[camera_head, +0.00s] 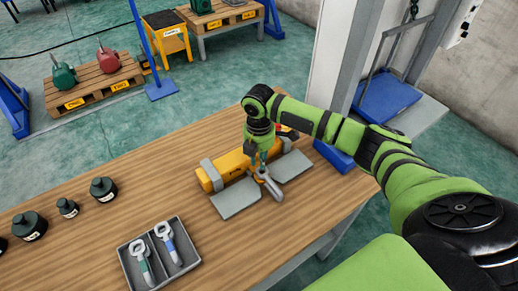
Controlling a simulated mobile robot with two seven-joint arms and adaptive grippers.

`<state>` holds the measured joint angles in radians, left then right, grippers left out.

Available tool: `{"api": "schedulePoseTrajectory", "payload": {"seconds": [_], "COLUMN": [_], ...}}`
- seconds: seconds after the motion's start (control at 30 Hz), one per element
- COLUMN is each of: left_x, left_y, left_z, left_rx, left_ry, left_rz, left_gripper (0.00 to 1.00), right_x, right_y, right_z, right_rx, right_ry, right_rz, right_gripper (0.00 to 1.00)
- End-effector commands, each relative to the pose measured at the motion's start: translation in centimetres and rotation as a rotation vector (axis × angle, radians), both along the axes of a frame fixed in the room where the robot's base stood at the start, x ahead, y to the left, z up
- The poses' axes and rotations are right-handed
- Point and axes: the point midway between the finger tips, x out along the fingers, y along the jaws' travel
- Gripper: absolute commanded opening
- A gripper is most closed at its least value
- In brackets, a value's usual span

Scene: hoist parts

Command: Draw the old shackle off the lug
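A yellow beam (225,168) lies on the wooden table, held by grey straps or clamps. A grey shackle (270,187) hangs at the beam's front side, between two grey plates. The lug itself is hidden or too small to make out. My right gripper (262,164) points down over the beam's front side, with its fingertips at the top of the shackle. Whether the fingers are closed on the shackle is too small to tell. My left gripper is not in view.
A grey two-part tray (126,256) at the front holds a green-marked shackle (141,258) and a blue-marked shackle (167,241). Several dark weights (103,189) stand at the table's left. A blue bin (333,155) is at the right edge. The table between tray and plates is clear.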

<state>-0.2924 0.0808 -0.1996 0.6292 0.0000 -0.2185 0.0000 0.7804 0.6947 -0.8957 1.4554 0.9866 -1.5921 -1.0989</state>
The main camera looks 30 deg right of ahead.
Motion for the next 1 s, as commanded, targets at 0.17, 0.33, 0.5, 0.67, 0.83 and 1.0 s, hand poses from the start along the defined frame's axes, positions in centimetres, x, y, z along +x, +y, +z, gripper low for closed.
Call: {"api": "schedulePoseTrajectory", "payload": {"seconds": [0.17,0.33,0.5,0.67,0.83,1.0], "left_x": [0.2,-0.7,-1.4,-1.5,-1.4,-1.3], "left_y": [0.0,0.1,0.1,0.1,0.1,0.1], "left_z": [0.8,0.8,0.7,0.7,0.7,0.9], "left_rx": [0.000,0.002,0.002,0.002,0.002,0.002], "left_ry": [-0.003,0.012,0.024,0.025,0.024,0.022], "left_rz": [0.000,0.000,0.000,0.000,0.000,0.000], "left_gripper": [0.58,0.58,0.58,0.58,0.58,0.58], "right_x": [0.0,-0.1,0.0,0.0,0.0,-0.1], "right_y": [0.0,0.0,0.0,0.0,0.0,0.0], "right_z": [-2.2,-3.3,-3.4,-3.4,-3.4,-3.3], "right_rx": [0.000,-0.002,-0.002,-0.002,-0.001,-0.001], "right_ry": [0.002,0.001,0.000,0.000,0.000,0.000], "right_rz": [0.000,0.001,0.001,0.001,0.001,0.001], "right_gripper": [0.21,0.21,0.21,0.00,0.00,0.00]}}
